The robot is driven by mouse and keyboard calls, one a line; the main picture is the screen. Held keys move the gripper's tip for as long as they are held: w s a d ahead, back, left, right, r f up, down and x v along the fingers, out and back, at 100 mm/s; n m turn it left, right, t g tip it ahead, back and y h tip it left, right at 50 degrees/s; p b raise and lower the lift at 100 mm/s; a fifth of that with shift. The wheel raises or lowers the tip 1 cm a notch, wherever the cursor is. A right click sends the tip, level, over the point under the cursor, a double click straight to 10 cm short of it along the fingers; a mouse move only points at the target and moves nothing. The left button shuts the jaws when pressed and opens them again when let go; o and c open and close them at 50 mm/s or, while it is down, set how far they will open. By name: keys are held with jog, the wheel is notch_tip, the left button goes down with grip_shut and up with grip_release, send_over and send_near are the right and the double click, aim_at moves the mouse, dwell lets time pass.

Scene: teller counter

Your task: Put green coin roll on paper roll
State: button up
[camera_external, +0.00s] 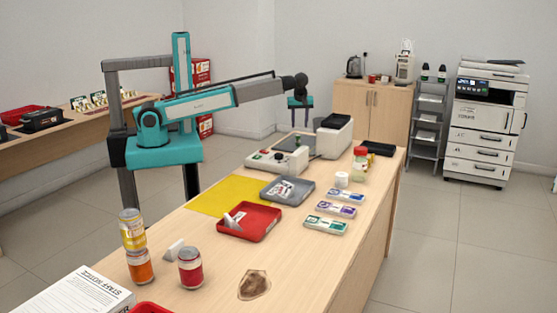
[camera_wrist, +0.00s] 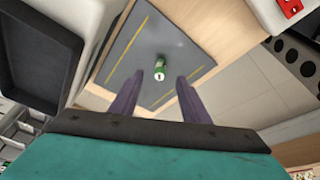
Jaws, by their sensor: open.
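The green coin roll (camera_wrist: 160,68) is on a dark grey mat with yellow lines (camera_wrist: 135,52) in the wrist view. It is green with a pale end facing the camera. My gripper (camera_wrist: 158,82) is open, its two dark fingers apart on either side of the coin roll in the picture, touching nothing I can see. In the external view my gripper (camera_external: 300,121) hangs over the far part of the counter, above the dark mat. A short white cylinder (camera_external: 342,180), which looks like the paper roll, stands on the counter; it is not clear in the wrist view.
A white machine (camera_external: 280,160) stands in front of the mat, and a grey-white box device (camera_external: 334,137) beside it. A red-capped jar (camera_external: 360,163), coin trays (camera_external: 335,209), a grey tray (camera_external: 303,196) and a red tray (camera_external: 273,221) occupy the counter.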

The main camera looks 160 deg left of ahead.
aim_at(298, 136)
jog(key=shift+s+a+r+g, duration=0.1)
jog(key=shift+s+r+g, duration=0.1)
jog(key=shift+r, duration=0.25)
jog(key=shift+s+a+r+g, duration=0.1)
jog(key=shift+s+r+g, duration=0.1)
jog(key=shift+r, duration=0.2)
jog(key=shift+f, duration=0.1)
jog(key=shift+p+x, duration=0.7)
jog(key=shift+x, duration=3.5)
jog(key=shift+f, duration=0.15)
jog(key=shift+p+x, duration=0.85)
jog(key=shift+x, duration=1.65)
jog(key=shift+d, duration=0.1)
grip_shut()
